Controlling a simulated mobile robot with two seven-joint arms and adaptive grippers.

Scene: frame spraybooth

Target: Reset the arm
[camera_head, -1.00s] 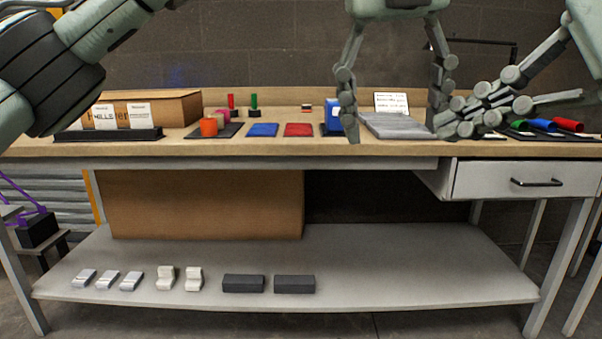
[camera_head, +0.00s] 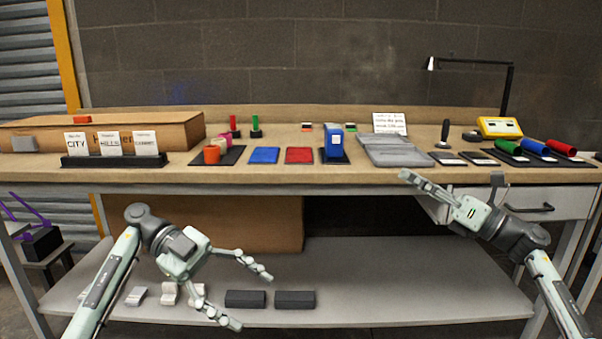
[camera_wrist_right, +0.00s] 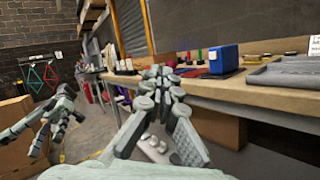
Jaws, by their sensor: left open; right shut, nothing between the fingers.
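My left gripper (camera_head: 252,296) is open and empty, in front of the bench's lower shelf at the lower left of the head view. Its arm rises from the bottom left. My right gripper (camera_head: 404,175) is shut with nothing in it, in front of the bench's front edge near the drawer. In the right wrist view its fingers (camera_wrist_right: 158,80) are together in the middle, and my left gripper (camera_wrist_right: 62,105) shows at the left. Neither gripper touches anything that I can see.
The wooden bench (camera_head: 350,177) carries a cardboard box (camera_head: 190,128), a card holder (camera_head: 115,161), blue (camera_head: 264,155) and red (camera_head: 299,155) pads, a blue box (camera_head: 334,145), a grey tray (camera_head: 395,151) and colored rolls. A drawer (camera_head: 545,204) and lower shelf (camera_head: 400,275) are near my arms.

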